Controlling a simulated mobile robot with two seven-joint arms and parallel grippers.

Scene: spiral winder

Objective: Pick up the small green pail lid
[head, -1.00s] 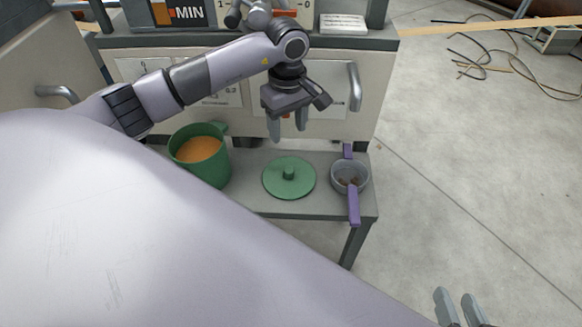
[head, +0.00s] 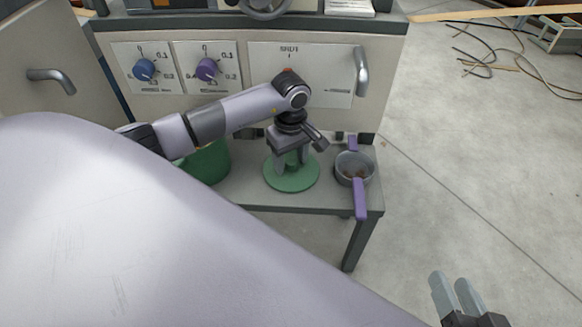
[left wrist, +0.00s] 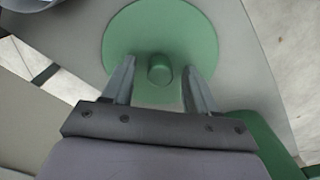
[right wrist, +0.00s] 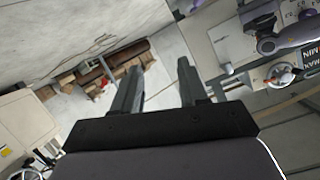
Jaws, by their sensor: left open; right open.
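The small green pail lid (head: 291,184) lies flat on the low bench, with a round knob in its middle. In the left wrist view the lid (left wrist: 160,28) fills the top centre, and its knob (left wrist: 160,68) sits between the finger tips. My left gripper (head: 291,172) is open and points down over the lid, one finger on each side of the knob; I cannot tell whether it touches. The green pail (head: 210,163) stands left of the lid, partly hidden by my left arm. My right gripper (head: 456,290) is open and empty, low at the right, away from the bench.
A grey pot with purple handles (head: 354,169) stands close to the right of the lid. The bench (head: 300,206) backs onto a cabinet (head: 385,75) with knobs and a metal handle. Open floor lies to the right, with loose cables farther back.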

